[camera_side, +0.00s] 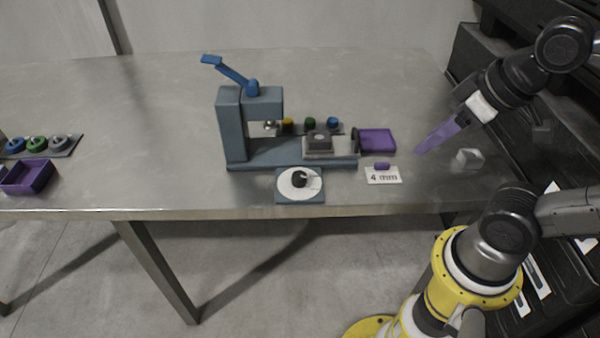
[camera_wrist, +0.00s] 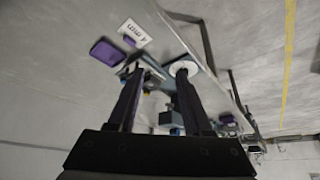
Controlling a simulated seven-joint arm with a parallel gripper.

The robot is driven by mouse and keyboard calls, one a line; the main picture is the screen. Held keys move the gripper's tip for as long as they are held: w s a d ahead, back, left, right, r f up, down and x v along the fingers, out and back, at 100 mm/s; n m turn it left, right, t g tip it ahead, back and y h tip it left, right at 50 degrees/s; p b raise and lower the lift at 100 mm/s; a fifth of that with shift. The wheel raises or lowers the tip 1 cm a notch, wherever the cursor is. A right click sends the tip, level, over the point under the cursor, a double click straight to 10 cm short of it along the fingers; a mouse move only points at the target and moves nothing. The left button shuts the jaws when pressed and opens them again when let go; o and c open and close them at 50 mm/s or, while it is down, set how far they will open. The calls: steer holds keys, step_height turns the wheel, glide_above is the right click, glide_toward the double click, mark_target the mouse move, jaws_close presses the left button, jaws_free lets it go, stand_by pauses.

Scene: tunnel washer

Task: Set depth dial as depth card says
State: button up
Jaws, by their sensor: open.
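The depth dial (camera_side: 299,182) is a white disc with a black knob on a blue-grey base, at the front of the blue press (camera_side: 232,130). It also shows in the wrist view (camera_wrist: 184,67). The depth card (camera_side: 383,176) lies to its right and reads "4 mm", with a small purple piece at its back edge. The card also shows in the wrist view (camera_wrist: 135,33). My gripper (camera_side: 424,148) is above the table to the right of the card, apart from card and dial. In the wrist view its two fingers are spread with nothing between them. The dial's present reading is too small to tell.
A purple tray (camera_side: 378,140) stands right of the press, beside a grey block (camera_side: 319,141). Several coloured pieces sit on a strip behind the press. A second purple tray (camera_side: 28,177) and coloured rings lie at far left. A pale cube (camera_side: 468,158) shows right of my gripper.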

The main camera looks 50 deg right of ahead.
steer(key=o, duration=0.4)
steer(key=shift+c, duration=0.2)
steer(key=w+r+m, duration=0.5)
steer(key=m, duration=0.3)
steer(key=m+g, duration=0.5)
steer(key=g, duration=0.1)
glide_above(299, 175)
step_height(299, 175, down, 8)
steer(key=r, duration=0.1)
step_height(299, 175, down, 14)
steer(key=shift+s+f, duration=0.1)
jaws_close()
